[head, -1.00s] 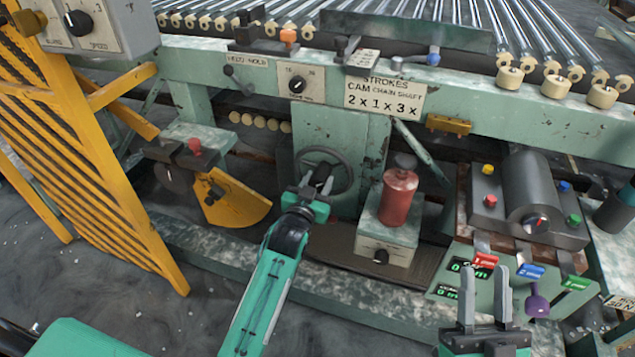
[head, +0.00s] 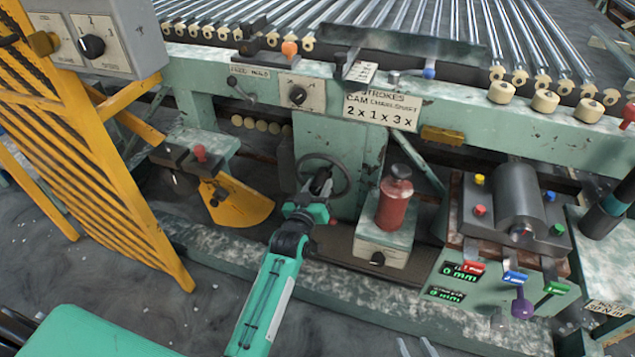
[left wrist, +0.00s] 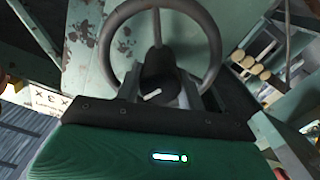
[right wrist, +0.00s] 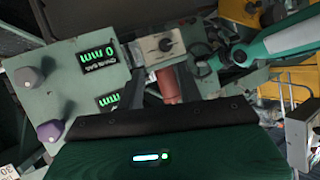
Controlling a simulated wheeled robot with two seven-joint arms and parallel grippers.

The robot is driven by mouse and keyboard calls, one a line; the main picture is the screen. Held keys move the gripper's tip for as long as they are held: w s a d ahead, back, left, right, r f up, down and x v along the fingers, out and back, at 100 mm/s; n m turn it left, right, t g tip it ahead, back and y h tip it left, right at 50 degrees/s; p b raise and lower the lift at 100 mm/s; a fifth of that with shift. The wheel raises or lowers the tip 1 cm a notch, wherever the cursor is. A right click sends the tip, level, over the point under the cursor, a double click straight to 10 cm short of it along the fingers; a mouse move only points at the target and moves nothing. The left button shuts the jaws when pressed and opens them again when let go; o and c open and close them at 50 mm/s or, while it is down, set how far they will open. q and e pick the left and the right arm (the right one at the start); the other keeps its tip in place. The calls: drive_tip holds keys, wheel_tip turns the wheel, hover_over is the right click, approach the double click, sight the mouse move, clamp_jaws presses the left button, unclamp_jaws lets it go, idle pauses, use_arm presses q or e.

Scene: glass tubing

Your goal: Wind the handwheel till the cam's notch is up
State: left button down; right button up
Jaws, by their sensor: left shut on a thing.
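The handwheel (head: 347,178) is a dark ring on the front of the green machine, below the beam. It also shows in the left wrist view (left wrist: 213,48), with a spoke running up from its dark hub (left wrist: 157,72). My left gripper (head: 320,186) is at the wheel's middle, shut on the handwheel's hub area; its fingers hide part of it. My right gripper (head: 416,347) shows only its fingertips at the bottom edge, apart and empty. I cannot make out the cam's notch; a yellow curved plate (head: 243,204) stands left of the wheel.
A red cylinder (head: 394,204) stands on a box just right of the wheel. Further right is a console with a dark roller (head: 519,200), coloured levers and a purple knob (head: 522,306). A yellow slatted guard (head: 90,160) stands at the left. A sign (head: 381,108) reads strokes.

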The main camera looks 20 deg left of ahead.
use_arm(q)
drive_tip(key=n+p, duration=0.3)
drive_tip(key=n, duration=0.1)
drive_tip(key=shift+r, duration=0.1)
drive_tip(key=shift+n+p, duration=0.6)
drive_tip(key=shift+n, duration=0.1)
use_arm(e)
drive_tip(key=s+d+g+h, duration=0.3)
drive_tip(key=d+g, duration=0.3)
drive_tip(key=d, duration=0.3)
drive_tip(key=shift+s+r+m+h, duration=0.3)
drive_tip(key=shift+s+r+h, duration=0.1)
drive_tip(key=shift+s, duration=0.3)
use_arm(q)
drive_tip(key=c, duration=0.9)
unclamp_jaws()
drive_tip(key=shift+o, duration=0.2)
drive_tip(key=shift+s, duration=0.1)
